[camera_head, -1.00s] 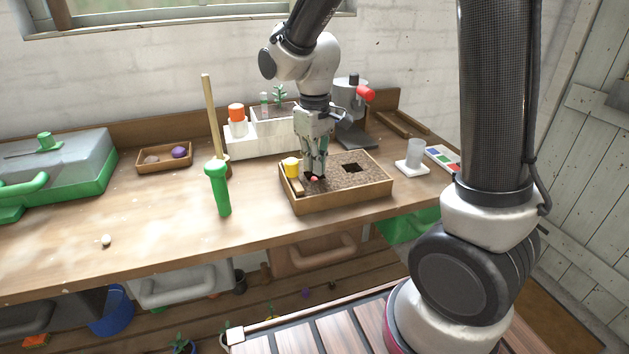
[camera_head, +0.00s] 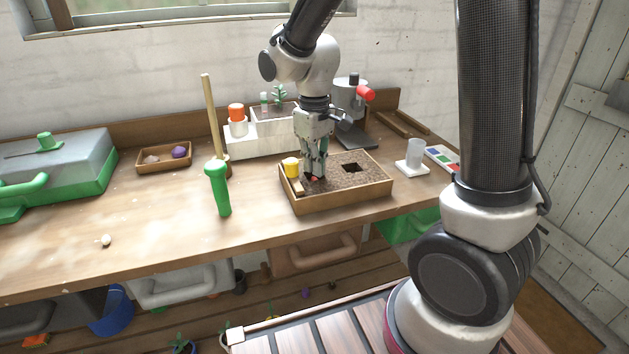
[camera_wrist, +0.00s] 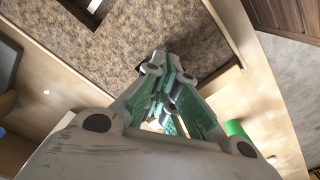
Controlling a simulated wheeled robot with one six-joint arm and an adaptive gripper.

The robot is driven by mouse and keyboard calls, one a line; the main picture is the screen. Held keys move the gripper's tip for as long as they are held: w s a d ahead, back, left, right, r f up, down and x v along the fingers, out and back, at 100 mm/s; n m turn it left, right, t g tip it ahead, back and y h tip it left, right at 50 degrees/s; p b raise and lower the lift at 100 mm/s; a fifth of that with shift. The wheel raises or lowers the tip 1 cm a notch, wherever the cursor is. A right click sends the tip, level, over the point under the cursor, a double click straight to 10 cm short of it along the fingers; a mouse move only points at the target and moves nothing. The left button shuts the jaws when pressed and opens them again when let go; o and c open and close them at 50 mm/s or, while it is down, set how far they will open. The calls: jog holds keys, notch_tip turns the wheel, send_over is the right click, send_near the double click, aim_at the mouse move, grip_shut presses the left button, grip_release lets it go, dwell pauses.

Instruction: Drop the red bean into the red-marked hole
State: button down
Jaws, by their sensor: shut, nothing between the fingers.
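The wooden tray of brown soil (camera_head: 340,202) stands on the bench in the head view. A small red spot (camera_head: 314,179) shows at my fingertips on the soil; I cannot tell whether it is the red bean or the red marking. A dark patch in the soil lies beside it, partly hidden by the fingers. My gripper (camera_head: 315,175) points down at the left part of the tray, shut and empty, with its tips at the soil. In the wrist view my gripper (camera_wrist: 160,63) also has its tips against the soil, by a small dark opening. No red shows there.
A square dark hole (camera_head: 352,168) lies right of my gripper. A yellow-topped object (camera_head: 291,167) stands at the tray's left edge, near a green-handled tool (camera_head: 217,188). A small box (camera_head: 164,159) holds a purple item. A clear cup (camera_head: 414,155) stands right.

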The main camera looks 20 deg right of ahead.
notch_tip(320, 180, up, 6)
dwell(0.6)
jog(key=shift+r, duration=0.1)
